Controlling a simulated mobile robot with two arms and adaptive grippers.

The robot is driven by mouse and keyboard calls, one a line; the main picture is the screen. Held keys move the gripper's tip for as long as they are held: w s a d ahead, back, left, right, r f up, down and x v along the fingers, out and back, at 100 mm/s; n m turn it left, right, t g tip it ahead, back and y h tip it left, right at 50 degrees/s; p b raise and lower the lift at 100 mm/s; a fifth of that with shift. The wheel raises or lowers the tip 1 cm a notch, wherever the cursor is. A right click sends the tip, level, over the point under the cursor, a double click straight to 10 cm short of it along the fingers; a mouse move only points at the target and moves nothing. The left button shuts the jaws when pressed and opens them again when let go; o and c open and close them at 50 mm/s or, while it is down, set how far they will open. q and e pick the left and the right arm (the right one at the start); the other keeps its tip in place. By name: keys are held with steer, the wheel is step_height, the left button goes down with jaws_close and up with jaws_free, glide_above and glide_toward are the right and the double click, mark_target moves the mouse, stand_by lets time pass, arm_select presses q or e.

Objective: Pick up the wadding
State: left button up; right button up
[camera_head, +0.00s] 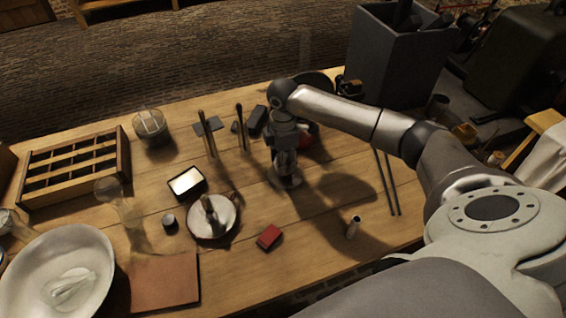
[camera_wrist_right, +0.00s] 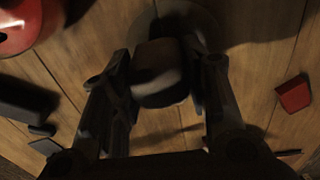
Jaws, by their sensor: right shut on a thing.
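My right gripper (camera_head: 285,165) reaches in from the right and points down over a small round dish (camera_head: 288,182) near the middle of the table. In the right wrist view my right gripper (camera_wrist_right: 165,90) has its fingers on both sides of a rounded, dull, shadowed lump (camera_wrist_right: 160,75), which looks like the wadding, and is shut on it. The dish shows behind it as a dark round rim. Whether the lump touches the dish I cannot tell. In the head view the fingers mostly hide it. My left gripper is not in view.
A red box (camera_head: 269,237) lies in front. A pan (camera_head: 226,219), upright sticks (camera_head: 208,135) and a red pot (camera_head: 306,142) stand near. A compartment tray (camera_head: 122,165) and a white basin (camera_head: 100,262) are at left. A small cylinder (camera_head: 353,228) stands at front right.

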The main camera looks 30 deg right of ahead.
steer(key=s+a+r+b, duration=0.2)
steer(key=s+a+r, duration=0.5)
steer(key=s+r, duration=0.5)
steer(key=shift+b, duration=0.4)
